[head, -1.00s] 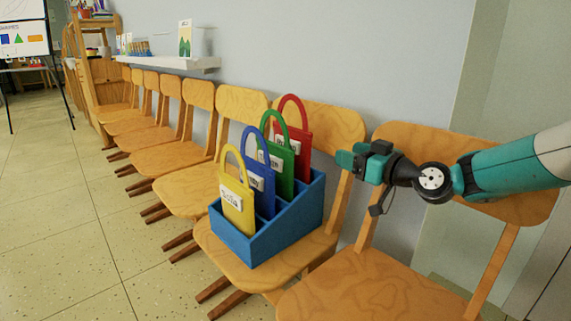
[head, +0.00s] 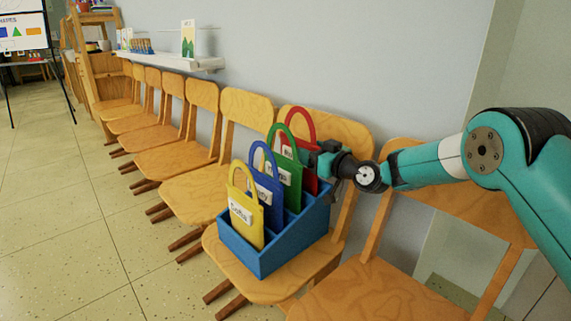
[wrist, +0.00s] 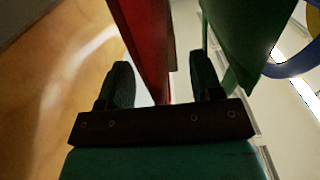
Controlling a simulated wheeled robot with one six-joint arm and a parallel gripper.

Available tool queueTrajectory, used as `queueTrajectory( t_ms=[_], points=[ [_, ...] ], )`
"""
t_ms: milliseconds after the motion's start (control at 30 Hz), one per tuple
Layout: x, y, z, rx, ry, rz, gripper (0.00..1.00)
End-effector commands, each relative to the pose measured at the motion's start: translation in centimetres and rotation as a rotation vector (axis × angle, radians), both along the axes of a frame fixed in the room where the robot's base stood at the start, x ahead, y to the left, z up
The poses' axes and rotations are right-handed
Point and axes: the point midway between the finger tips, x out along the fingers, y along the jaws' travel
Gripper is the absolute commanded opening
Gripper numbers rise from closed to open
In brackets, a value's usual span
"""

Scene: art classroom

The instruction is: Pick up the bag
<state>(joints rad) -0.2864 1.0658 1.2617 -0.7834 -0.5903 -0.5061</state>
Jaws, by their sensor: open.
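Several bags with loop handles and name labels stand in a blue divided box (head: 290,247) on a wooden chair: a yellow bag (head: 244,221), a blue bag (head: 266,190), a green bag (head: 291,174) and a red bag (head: 310,183) at the back. My gripper (head: 311,157) is at the red bag's upper part, coming from the right. In the wrist view my gripper (wrist: 163,80) is open, and the edge of the red bag (wrist: 150,40) shows between its fingers. The green bag (wrist: 250,40) is just beyond the right finger. Whether the fingers touch a bag I cannot tell.
A row of wooden chairs (head: 180,160) runs along the wall to the far left. The chair seat (head: 365,293) at right is empty. A white shelf (head: 175,60) holds a book and small items. The tiled floor (head: 60,220) at left is clear.

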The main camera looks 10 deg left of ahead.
Motion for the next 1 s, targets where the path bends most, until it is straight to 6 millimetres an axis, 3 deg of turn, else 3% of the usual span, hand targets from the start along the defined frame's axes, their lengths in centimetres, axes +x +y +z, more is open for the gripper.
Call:
queueTrajectory(
  t_ms=[233, 500, 833, 1000],
  points=[
    [0.3, -0.1, -0.1, 0.0, 0.001, -0.006, 0.6],
    [0.2, 0.0, -0.1, -0.001, 0.001, -0.004, 0.0],
    [0.2, 0.0, 0.5, 0.0, -0.001, -0.004, 0.0],
    [0.2, 0.0, 3.3, 0.002, -0.005, -0.004, 0.0]
  ],
)
